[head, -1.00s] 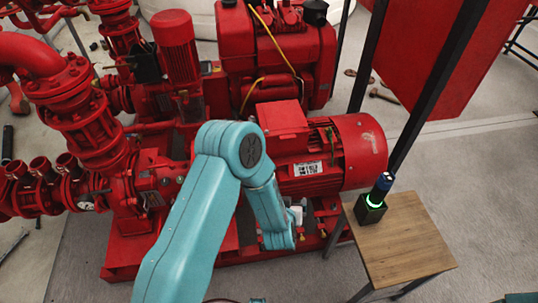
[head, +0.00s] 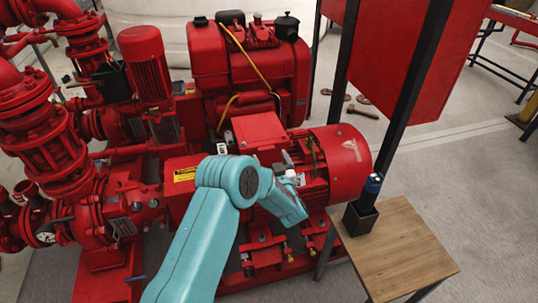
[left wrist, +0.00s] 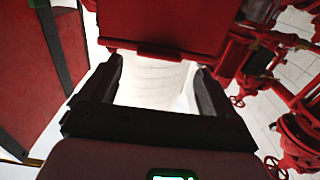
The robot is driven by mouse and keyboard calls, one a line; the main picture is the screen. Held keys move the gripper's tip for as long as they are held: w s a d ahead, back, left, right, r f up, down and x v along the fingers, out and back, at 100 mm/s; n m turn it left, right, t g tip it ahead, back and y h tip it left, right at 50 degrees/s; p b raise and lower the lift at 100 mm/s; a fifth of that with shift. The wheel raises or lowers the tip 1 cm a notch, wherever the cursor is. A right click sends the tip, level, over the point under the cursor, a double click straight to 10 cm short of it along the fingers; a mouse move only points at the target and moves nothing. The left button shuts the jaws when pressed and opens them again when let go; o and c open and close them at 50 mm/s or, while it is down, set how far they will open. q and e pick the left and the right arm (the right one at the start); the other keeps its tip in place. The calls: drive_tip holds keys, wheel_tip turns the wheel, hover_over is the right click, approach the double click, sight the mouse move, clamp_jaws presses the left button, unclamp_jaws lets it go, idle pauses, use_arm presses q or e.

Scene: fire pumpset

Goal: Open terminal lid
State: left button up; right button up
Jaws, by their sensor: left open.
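The red terminal box with its flat lid (head: 260,130) sits on top of the red motor (head: 342,155); the lid looks shut. My left gripper (head: 288,160) is just right of the box and in front of it, above the motor's side; its fingers are small and partly hidden there. In the left wrist view, my left gripper (left wrist: 158,68) is open with nothing between its fingers. A red panel (left wrist: 165,22), seemingly the terminal box lid, lies ahead of the fingertips, its edge with a small tab near them. I cannot tell whether they touch.
A wooden table (head: 400,255) at the right bears a dark holder (head: 360,218) with a blue-topped item. Black posts (head: 405,110) and a red cabinet (head: 405,60) stand behind. Red pumps and pipes (head: 50,130) fill the left.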

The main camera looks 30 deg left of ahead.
use_arm(q)
drive_tip(key=shift+x, duration=1.85)
drive_tip(key=shift+f, duration=0.1)
drive_tip(key=shift+c, duration=0.3)
